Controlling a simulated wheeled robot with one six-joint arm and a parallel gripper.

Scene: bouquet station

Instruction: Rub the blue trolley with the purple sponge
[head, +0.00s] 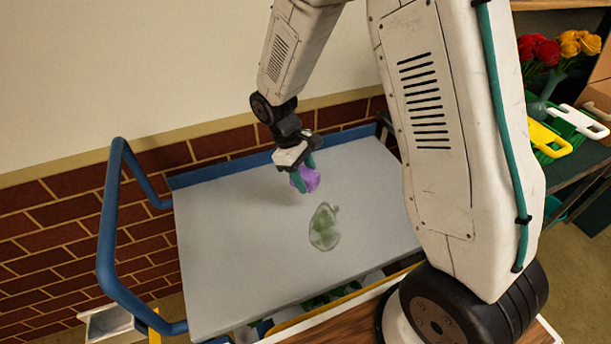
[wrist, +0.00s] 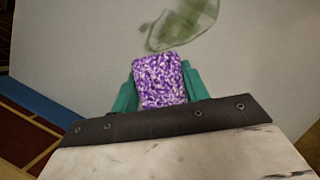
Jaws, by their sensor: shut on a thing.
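The blue trolley has a blue tube handle (head: 112,215) at its left and a pale grey top (head: 225,260). A greenish smear (head: 324,228) lies on the top, right of its middle; it also shows in the wrist view (wrist: 185,25), just past the sponge. My gripper (head: 303,178) is shut on the purple sponge (head: 309,180), which sits between its teal fingers in the wrist view (wrist: 161,82). The sponge is over the trolley top, behind the smear in the head view. I cannot tell whether it touches the surface.
A brick and cream wall (head: 60,250) runs behind the trolley. At the right, a dark table holds red flowers (head: 538,50), yellow flowers (head: 580,43) and a green crate (head: 555,140) with yellow and white handles. Apart from the smear, the trolley top is clear.

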